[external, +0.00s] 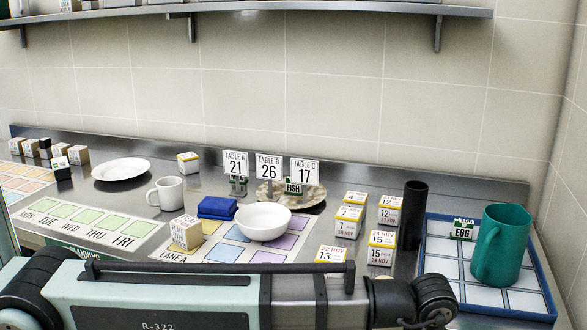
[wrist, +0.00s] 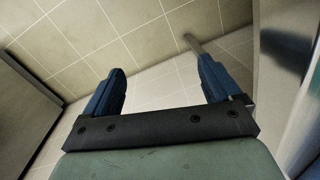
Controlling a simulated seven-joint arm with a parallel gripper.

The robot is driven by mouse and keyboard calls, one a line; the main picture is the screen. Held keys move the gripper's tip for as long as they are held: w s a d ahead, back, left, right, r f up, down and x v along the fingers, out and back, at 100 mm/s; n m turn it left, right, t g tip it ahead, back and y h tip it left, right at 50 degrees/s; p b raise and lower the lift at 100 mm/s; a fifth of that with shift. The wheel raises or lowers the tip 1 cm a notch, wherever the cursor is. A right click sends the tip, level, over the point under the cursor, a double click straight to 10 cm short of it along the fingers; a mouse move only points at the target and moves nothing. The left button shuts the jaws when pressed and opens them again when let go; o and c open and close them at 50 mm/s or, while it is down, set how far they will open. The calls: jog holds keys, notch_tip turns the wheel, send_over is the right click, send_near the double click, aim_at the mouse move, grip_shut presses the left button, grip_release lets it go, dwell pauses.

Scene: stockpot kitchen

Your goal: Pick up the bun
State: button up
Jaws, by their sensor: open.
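I cannot make out a bun in either view. In the wrist view my gripper (wrist: 161,68) is open, its two blue fingers wide apart with nothing between them. It faces tiled wall and floor, away from the counter items. In the external view my arm crosses the bottom foreground and hides the counter's front part; my gripper's fingers do not show there.
Several date blocks stand between. A shelf (external: 330,12) hangs above.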

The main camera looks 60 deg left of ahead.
jog(key=w+a+r+m, duration=0.1)
jog(key=w+r, duration=0.1)
jog(key=r, duration=0.4)
jog(key=w+a+r+m, duration=0.1)
jog(key=w+r, duration=0.1)
jog(key=r, duration=0.5)
jog(key=w+a+r+m, duration=0.1)
jog(key=a+r, duration=0.4)
jog(key=a, duration=0.3)
jog(key=a+r+m, duration=0.1)
jog(key=a+r, duration=0.3)
jog(key=a, duration=0.3)
jog(key=shift+h, duration=0.3)
jog(key=shift+w+f, duration=0.2)
jog(key=shift+f, duration=3)
jog(key=shift+w+f, duration=0.15)
jog(key=shift+f, duration=3)
jog(key=shift+c, duration=0.5)
jog(key=c, duration=1)
